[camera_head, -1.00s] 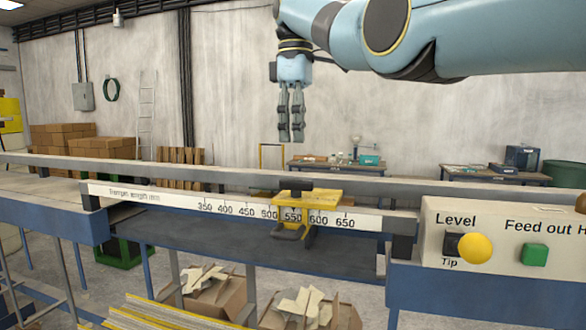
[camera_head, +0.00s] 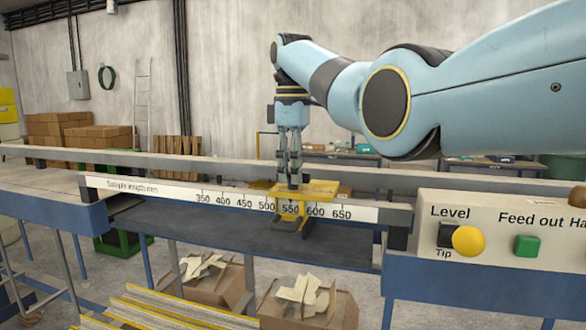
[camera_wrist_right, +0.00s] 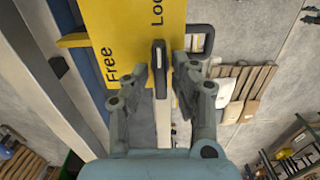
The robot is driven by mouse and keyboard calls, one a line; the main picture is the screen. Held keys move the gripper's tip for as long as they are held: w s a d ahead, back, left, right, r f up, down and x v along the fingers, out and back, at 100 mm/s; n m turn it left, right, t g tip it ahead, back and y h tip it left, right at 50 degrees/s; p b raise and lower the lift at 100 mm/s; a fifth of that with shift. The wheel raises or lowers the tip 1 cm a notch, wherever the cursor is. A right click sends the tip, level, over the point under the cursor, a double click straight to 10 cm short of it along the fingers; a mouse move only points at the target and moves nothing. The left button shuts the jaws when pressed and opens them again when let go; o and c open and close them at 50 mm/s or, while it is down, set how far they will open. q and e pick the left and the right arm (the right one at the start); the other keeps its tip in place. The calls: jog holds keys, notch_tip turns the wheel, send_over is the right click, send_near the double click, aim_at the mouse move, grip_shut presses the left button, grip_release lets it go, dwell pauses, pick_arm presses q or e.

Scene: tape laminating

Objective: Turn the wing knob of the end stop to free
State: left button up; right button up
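The end stop is a yellow block (camera_head: 318,190) on the ruled rail, near the 550 mark in the head view. It also fills the top middle of the right wrist view (camera_wrist_right: 115,25), with the word "Free" and a partly hidden "Loc…". The black wing knob (camera_wrist_right: 159,68) is a narrow bar, its long side running up and down in the wrist view. My right gripper (camera_head: 294,184) points down over the end stop. In the wrist view its fingers (camera_wrist_right: 160,76) are apart, one on each side of the knob, with small gaps. My left gripper is out of view.
The ruled rail (camera_head: 180,196) runs along the bench front, with a grey bar (camera_head: 400,181) behind it. A control box (camera_head: 490,212) with yellow and green buttons stands at the right. Boxes of scraps (camera_head: 315,300) sit below. The rail left of the end stop is clear.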

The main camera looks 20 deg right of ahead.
grip_shut()
jog(key=shift+n, duration=0.4)
jog(key=n, duration=0.2)
jog(key=shift+n, duration=0.4)
jog(key=n, duration=0.9)
jog(key=shift+n, duration=0.4)
jog(key=n, duration=0.4)
jog(key=shift+n, duration=0.4)
